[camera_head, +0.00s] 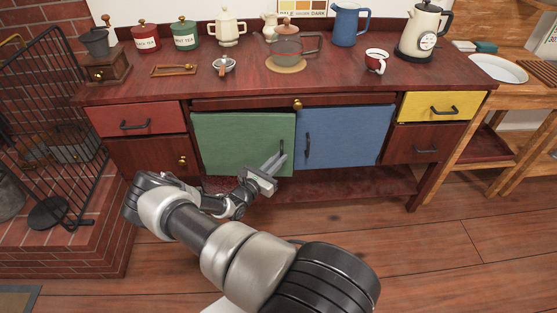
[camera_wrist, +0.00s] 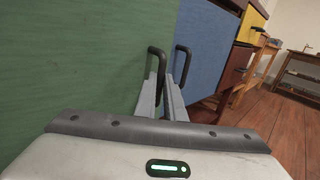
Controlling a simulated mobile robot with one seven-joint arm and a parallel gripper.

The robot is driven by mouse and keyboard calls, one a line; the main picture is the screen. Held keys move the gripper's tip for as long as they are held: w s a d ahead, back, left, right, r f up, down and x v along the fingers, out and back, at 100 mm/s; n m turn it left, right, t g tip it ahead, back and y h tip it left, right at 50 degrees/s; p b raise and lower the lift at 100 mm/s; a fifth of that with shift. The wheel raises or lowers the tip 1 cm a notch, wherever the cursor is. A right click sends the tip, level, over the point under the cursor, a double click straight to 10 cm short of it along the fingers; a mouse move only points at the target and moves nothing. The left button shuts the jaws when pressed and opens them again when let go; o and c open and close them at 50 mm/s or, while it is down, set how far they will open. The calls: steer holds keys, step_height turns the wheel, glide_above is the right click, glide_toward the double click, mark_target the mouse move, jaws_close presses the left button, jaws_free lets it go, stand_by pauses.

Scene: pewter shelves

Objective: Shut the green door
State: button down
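The green door (camera_head: 240,143) is on the left of the cabinet's middle part. It looks nearly flush with the front; its lower edge hangs slightly lower than the blue door's, and I cannot tell how far it stands ajar. It fills the left of the wrist view (camera_wrist: 75,60). Its dark handle (camera_head: 282,148) is near its right edge. My gripper (camera_head: 277,161) is at the lower part of this handle. In the wrist view, my two fingers (camera_wrist: 162,98) are close together, and the green door's handle (camera_wrist: 156,50) reaches down to them. Whether they clamp it is unclear.
The blue door (camera_head: 345,137) with its own handle (camera_head: 307,146) is just right of the green one. A yellow drawer (camera_head: 437,106) is farther right. Pots and canisters stand on the countertop (camera_head: 330,80). A black fire screen (camera_head: 50,125) is at the left; the wooden floor (camera_head: 440,255) is clear at right.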

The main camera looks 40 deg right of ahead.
steer(key=shift+w+d+f+b, duration=0.2)
steer(key=shift+w+d+b, duration=0.7)
steer(key=shift+w+d, duration=0.1)
steer(key=shift+w+d+r, duration=0.2)
steer(key=shift+w+r, duration=0.05)
steer(key=c, duration=1.9)
jaws_free()
steer(key=shift+d, duration=0.15)
steer(key=shift+o, duration=0.2)
steer(key=p+v, duration=0.2)
steer(key=v, duration=1.5)
steer(key=shift+a+p, duration=0.25)
steer(key=shift+p, duration=0.1)
steer(key=shift+f, duration=0.1)
